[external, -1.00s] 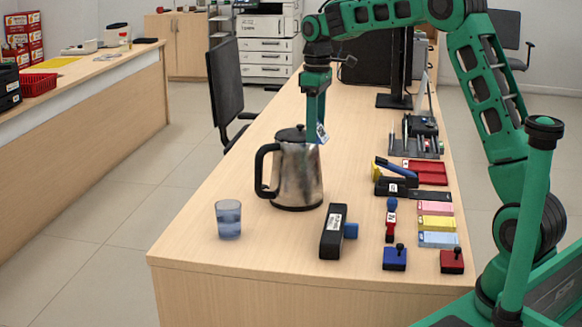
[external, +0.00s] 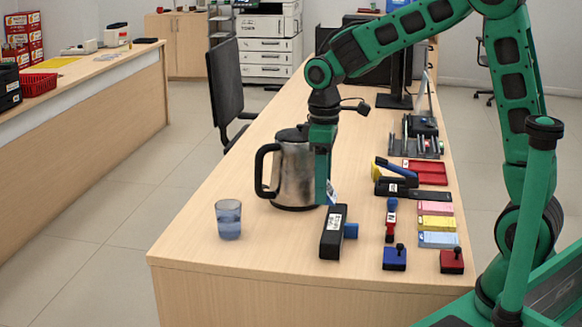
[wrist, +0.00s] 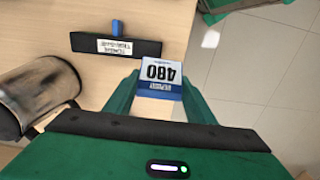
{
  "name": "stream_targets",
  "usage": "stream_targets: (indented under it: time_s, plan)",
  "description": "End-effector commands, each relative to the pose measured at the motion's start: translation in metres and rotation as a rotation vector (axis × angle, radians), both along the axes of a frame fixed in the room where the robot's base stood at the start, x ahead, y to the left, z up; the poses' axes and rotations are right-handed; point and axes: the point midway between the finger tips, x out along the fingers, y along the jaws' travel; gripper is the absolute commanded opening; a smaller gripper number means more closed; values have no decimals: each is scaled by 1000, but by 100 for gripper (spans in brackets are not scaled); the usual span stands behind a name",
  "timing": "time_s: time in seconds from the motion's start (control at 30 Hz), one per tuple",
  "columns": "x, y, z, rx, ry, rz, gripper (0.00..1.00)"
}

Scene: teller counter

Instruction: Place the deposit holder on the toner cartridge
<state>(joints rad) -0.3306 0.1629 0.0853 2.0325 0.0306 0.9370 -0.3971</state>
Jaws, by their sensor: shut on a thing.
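The toner cartridge (external: 333,232) is a long black box with a white label and a blue tab, lying near the front edge of the counter. In the wrist view the toner cartridge (wrist: 90,44) is at upper left. My gripper (wrist: 158,98) is shut on the deposit holder (wrist: 160,72), a small blue and white piece marked 480. In the external view my gripper (external: 326,198) hangs just behind the cartridge's far end, and the holder (external: 332,191) shows partly beside the fingers. The holder looks apart from the cartridge; its height above the counter is hard to tell.
A metal kettle (external: 294,178) with a black handle stands close left of my gripper. A glass of water (external: 228,219) is left of the cartridge. Stamps, a stapler (external: 396,184) and pastel pads (external: 437,223) lie to the right. Bare counter lies in front of the kettle.

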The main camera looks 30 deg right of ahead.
Motion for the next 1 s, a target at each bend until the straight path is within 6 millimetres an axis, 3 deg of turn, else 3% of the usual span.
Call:
stream_targets:
  time_s: [0.17, 0.6, 0.8, 1.0]
  plan:
    - [9, -14, -14, -1, 1, -4, 27]
    - [53, -83, -64, -1, 1, -3, 27]
    - [63, -98, -74, 0, 0, -1, 27]
    - [63, -99, -88, -1, 2, 0, 27]
